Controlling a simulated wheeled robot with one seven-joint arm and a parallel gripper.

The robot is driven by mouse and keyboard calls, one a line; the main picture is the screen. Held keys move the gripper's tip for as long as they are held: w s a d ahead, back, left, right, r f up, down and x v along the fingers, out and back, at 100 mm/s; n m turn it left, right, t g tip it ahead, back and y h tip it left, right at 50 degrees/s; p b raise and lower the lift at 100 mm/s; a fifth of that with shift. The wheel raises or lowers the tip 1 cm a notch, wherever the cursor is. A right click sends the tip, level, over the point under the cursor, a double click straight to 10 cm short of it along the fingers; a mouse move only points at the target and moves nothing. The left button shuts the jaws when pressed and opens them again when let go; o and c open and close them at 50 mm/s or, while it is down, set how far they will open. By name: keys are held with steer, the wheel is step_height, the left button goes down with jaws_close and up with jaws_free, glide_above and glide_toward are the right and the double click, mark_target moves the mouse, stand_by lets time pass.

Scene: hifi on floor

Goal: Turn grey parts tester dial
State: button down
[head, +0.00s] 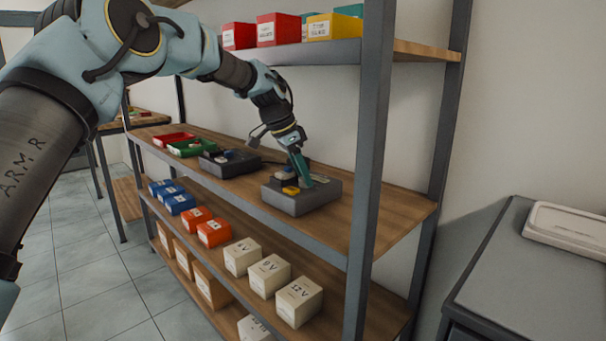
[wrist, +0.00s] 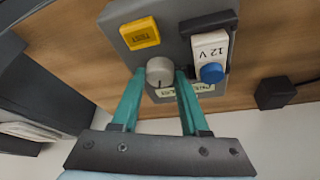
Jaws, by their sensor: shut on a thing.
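The grey parts tester (head: 300,199) stands on the wooden middle shelf, near the right upright post. In the wrist view its grey body (wrist: 165,52) carries a yellow TEST button (wrist: 140,33), a round grey dial (wrist: 160,73) with a dark pointer line, and a white 12 V block with a blue round end (wrist: 211,73) in a black holder. A pale label beside the dial is partly hidden. My gripper (wrist: 160,82) has its two teal fingers on either side of the dial, shut on it. It also reaches down onto the tester in the head view (head: 303,183).
A dark device (head: 230,163) and red and green trays (head: 190,147) stand left on the same shelf. A small black block (wrist: 275,92) lies beside the tester. Labelled boxes (head: 270,273) fill the shelf below; coloured bins (head: 278,28) are above. The grey post (head: 371,150) stands close right.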

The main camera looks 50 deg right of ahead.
steer(key=c, duration=0.7)
jaws_free()
steer(key=shift+f+b, duration=0.1)
steer(key=shift+b, duration=0.2)
